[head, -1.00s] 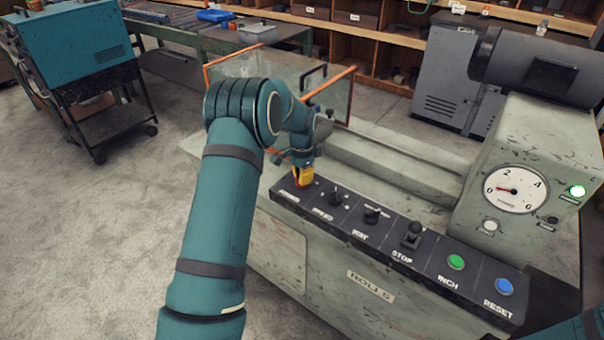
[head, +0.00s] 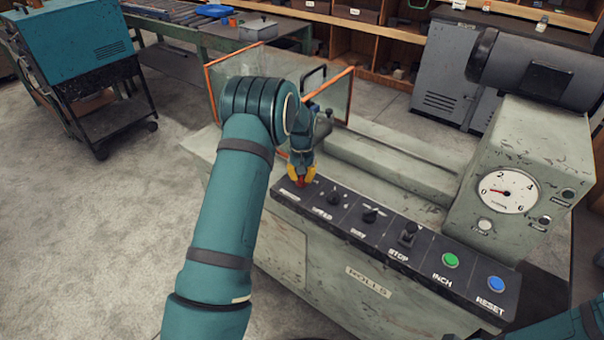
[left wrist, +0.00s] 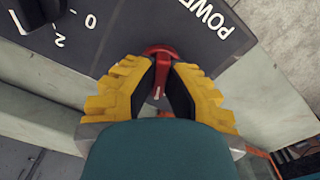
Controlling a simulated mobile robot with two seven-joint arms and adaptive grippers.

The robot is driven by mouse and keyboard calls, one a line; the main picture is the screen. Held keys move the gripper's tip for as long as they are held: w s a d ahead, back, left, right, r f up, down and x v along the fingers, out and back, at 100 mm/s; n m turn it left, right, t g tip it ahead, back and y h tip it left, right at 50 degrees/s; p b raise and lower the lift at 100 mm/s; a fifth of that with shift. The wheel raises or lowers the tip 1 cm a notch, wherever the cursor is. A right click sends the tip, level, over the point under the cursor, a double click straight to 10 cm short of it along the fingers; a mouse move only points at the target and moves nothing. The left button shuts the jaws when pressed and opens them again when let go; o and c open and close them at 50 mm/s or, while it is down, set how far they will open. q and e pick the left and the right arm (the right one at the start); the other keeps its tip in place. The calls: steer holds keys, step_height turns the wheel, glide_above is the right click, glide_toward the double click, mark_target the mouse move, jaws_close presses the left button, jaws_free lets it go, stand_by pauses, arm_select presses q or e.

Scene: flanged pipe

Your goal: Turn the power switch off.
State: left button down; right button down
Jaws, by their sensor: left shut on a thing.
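The power switch is a red rotary handle with a pale pointer mark, at the left end of the black control panel (head: 385,236). The switch (left wrist: 158,52) shows clearly in the left wrist view, beside the "POWER" lettering. My left gripper (head: 301,174) comes down on it from above. Its yellow fingers lie on both sides of the red handle in the left wrist view (left wrist: 160,85), shut on it. In the head view the fingers hide most of the switch. The upper lamp (head: 568,194) beside the gauge is dark. My right gripper is out of view.
Other controls run rightward along the panel: a speed knob (head: 334,198), levers, a green button (head: 450,260) and a blue button (head: 496,284). The gauge (head: 508,192) stands at the right. An orange-framed clear guard (head: 232,84) stands behind my left arm.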

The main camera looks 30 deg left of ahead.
arm_select(q)
steer(key=shift+f+n+p, duration=0.1)
steer(key=shift+n+p, duration=0.25)
steer(key=shift+n, duration=1.55)
steer(key=c, duration=1)
jaws_free()
step_height(320, 180, up, 12)
steer(key=shift+r, duration=0.1)
